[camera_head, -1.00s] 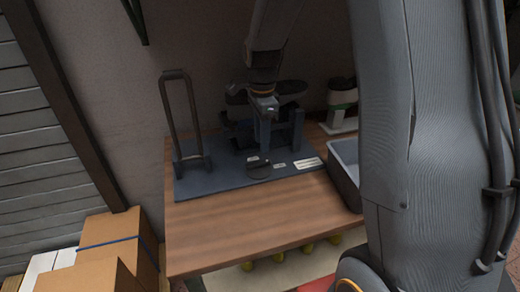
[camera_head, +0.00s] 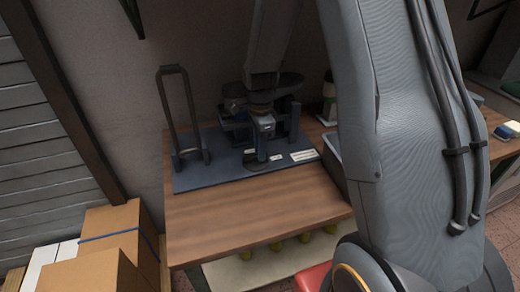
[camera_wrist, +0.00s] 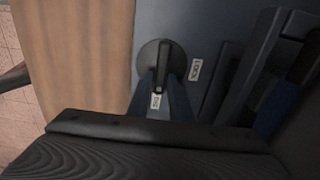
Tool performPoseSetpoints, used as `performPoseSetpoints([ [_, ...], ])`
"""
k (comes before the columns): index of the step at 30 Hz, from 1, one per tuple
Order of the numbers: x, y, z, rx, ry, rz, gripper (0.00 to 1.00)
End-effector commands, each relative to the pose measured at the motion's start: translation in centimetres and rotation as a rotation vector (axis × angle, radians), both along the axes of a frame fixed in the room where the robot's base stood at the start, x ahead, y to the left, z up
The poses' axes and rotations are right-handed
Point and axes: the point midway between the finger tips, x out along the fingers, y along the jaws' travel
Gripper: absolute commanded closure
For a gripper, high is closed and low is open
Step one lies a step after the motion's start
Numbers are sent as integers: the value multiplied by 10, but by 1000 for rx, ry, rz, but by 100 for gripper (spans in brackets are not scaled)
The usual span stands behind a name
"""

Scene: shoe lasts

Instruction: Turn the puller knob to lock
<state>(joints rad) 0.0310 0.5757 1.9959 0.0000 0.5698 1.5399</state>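The puller knob (camera_wrist: 155,58) is a dark round disc with a raised bar handle, on a blue-grey base plate (camera_head: 200,178). In the wrist view the bar points down the picture, toward a small white label (camera_wrist: 155,101). A white LOCK label (camera_wrist: 195,69) lies to the right of the knob. My gripper (camera_wrist: 161,82) is open, with its two fingertips on either side of the bar's lower end. Whether they touch the bar I cannot tell. In the head view my gripper (camera_head: 261,158) points down over the knob (camera_head: 257,166) and partly hides it.
A dark upright loop frame (camera_head: 181,110) stands at the plate's left. Dark puller parts (camera_head: 290,115) stand behind my gripper. A grey bin (camera_head: 333,165) is at the right, partly hidden by my arm. The wooden table front (camera_head: 250,215) is clear.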

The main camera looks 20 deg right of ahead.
Motion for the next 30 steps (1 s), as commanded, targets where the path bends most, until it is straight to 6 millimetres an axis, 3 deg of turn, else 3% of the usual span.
performPoseSetpoints([
  [1, 0, 0, 0, 0, 0, 0, 90],
  [3, 0, 0, 0, 0, 0, 0, 100],
  [16, 1, 0, 1, 0, 1, 73, 100],
  [30, 7, 2, 1, 0, 1, 461, 100],
])
